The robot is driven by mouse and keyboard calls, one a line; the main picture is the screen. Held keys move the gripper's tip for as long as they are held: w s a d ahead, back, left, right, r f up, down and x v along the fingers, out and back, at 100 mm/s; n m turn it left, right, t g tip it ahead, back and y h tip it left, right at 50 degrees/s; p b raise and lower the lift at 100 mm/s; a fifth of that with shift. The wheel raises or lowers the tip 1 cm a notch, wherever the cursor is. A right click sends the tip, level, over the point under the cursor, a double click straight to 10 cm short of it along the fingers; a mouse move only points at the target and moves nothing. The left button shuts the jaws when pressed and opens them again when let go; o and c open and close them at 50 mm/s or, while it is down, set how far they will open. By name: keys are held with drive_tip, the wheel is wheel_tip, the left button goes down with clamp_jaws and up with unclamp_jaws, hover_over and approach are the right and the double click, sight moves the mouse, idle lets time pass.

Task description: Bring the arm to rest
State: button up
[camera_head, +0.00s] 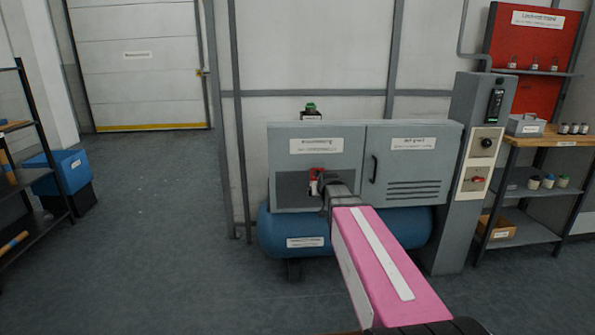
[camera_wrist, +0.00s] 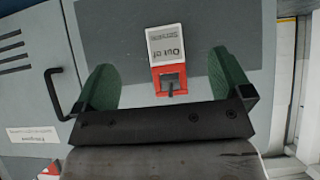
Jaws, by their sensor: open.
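My pink arm reaches forward from the lower right of the head view. My gripper (camera_wrist: 164,78) is at its far end, in front of a grey cabinet (camera_head: 418,130). In the wrist view its two green finger pads stand wide apart, and nothing is held between them. A small red switch box (camera_wrist: 170,77) with a dark lever and a white tag reading "Out of" shows between the pads, on a dark panel. Whether the pads touch the panel cannot be told. In the head view the red box (camera_head: 316,174) is partly hidden by my gripper.
A blue tank (camera_head: 290,232) lies under the cabinet. A grey post with controls (camera_head: 468,165) and a shelf bench (camera_head: 530,190) stand at the right. A dark rack (camera_head: 40,140) and a blue bin (camera_head: 68,172) stand at the left. The floor (camera_head: 150,230) between is clear.

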drive_tip(key=s+f+g, duration=0.5)
drive_tip(key=s+f, duration=0.4)
drive_tip(key=s, duration=0.4)
drive_tip(key=s+f+g, duration=0.5)
drive_tip(key=s+f, duration=0.4)
drive_tip(key=s, duration=0.5)
